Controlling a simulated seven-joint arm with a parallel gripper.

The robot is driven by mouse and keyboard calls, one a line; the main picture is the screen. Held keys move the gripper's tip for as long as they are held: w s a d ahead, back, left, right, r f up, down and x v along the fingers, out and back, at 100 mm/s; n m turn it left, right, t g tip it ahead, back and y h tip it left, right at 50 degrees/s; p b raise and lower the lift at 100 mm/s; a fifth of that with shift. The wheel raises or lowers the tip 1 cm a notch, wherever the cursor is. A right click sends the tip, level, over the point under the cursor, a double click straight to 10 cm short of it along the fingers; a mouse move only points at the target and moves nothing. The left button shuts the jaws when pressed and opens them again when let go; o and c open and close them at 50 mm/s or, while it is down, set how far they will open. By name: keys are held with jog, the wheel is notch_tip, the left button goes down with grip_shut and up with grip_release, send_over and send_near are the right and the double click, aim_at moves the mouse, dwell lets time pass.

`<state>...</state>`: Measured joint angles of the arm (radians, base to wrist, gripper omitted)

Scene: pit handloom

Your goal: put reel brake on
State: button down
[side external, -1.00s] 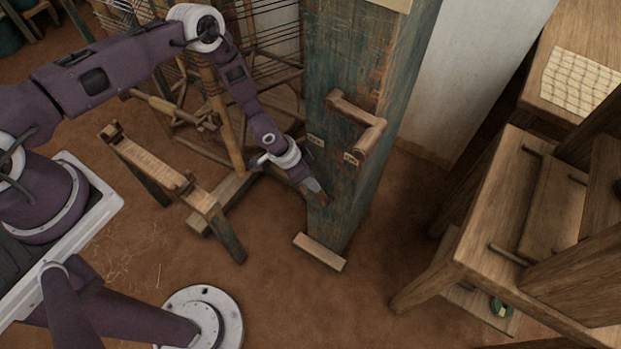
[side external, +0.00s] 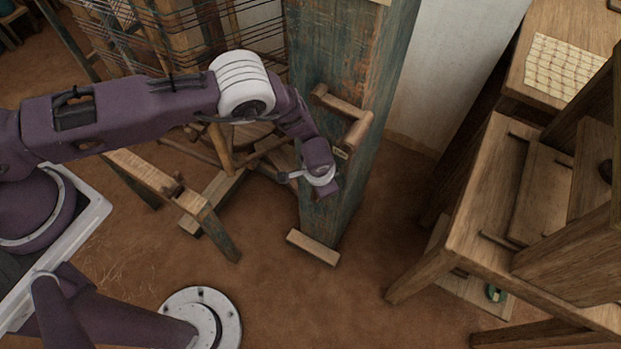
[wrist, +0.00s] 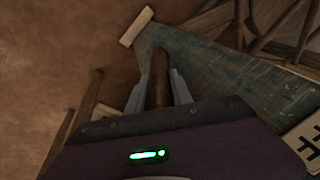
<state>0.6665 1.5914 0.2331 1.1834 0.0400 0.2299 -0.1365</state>
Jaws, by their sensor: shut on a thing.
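A tall post with worn blue-green paint (side external: 311,215) stands in the middle of the side view. It also fills the right of the wrist view (wrist: 215,68). A pale label with dark marks (wrist: 303,146) shows in the wrist view. My gripper (wrist: 158,76) points down along the post, its fingers shut on a dark brown wooden handle (wrist: 157,88). In the side view my wrist covers the handle, so how it joins the post is hidden.
A wooden block (side external: 314,247) lies at the post's foot. A low wooden stand (side external: 150,172) and the reel frame are to the left, close to my arm. A wooden bench (side external: 478,180) stands to the right. Bare earth floor lies in front.

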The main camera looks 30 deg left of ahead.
jog(key=shift+d+f, duration=0.1)
jog(key=c, duration=1.1)
grip_release()
jog(key=shift+c, duration=0.2)
jog(key=shift+v, duration=3.6)
jog(key=shift+d, duration=0.1)
